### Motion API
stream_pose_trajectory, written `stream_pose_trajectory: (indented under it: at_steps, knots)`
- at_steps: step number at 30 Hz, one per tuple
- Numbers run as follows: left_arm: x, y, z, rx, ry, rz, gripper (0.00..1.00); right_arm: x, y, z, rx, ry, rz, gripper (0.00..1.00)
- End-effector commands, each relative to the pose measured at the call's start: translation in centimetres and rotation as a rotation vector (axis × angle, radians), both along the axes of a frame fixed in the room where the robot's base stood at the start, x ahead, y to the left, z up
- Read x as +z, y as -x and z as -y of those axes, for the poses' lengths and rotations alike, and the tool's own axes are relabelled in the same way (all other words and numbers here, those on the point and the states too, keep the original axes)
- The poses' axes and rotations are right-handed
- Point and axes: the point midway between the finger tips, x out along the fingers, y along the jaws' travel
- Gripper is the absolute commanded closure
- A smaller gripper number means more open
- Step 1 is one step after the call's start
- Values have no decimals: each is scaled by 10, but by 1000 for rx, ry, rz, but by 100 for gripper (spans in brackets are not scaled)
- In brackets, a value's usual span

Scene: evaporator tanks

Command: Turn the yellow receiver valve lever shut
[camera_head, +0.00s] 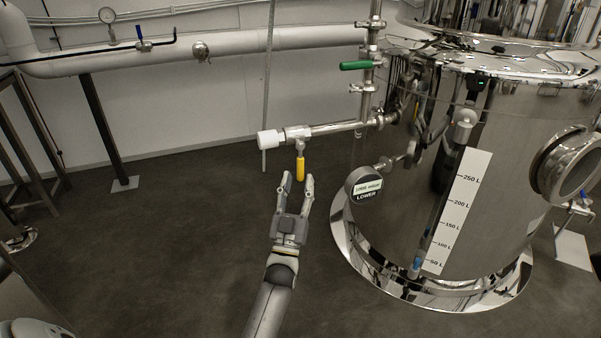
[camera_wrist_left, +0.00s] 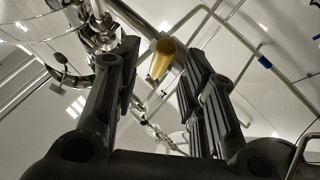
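The yellow valve lever (camera_head: 300,168) hangs down from a steel valve on a horizontal pipe (camera_head: 335,127) that ends in a white cap (camera_head: 270,139). My left gripper (camera_head: 297,182) is open just below the lever, its fingers pointing up at it. In the left wrist view the yellow lever (camera_wrist_left: 161,60) shows between the tips of the two spread fingers (camera_wrist_left: 158,75). I cannot tell whether either finger touches it. My right gripper is in neither view.
A large polished steel tank (camera_head: 430,230) with a litre scale (camera_head: 459,210) stands to the right. A green-handled valve (camera_head: 355,65) is above.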

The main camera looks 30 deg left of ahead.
Motion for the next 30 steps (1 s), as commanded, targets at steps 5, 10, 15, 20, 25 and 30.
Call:
stream_pose_trajectory:
  at_steps: [5, 10, 15, 20, 25, 30]
  knots:
    - [-26, 30, 9, -1, 3, -4, 62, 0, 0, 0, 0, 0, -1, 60]
    - [-42, 50, 16, -1, 1, -3, 62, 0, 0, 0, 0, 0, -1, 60]
    - [-49, 59, 18, -1, 1, -1, 62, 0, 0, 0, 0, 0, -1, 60]
    - [-50, 60, 19, -1, 2, 0, 62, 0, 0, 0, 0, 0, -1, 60]
    - [-49, 60, 18, -1, 2, -1, 62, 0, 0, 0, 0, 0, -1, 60]
    - [-49, 60, 18, -1, 2, -1, 62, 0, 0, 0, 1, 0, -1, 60]
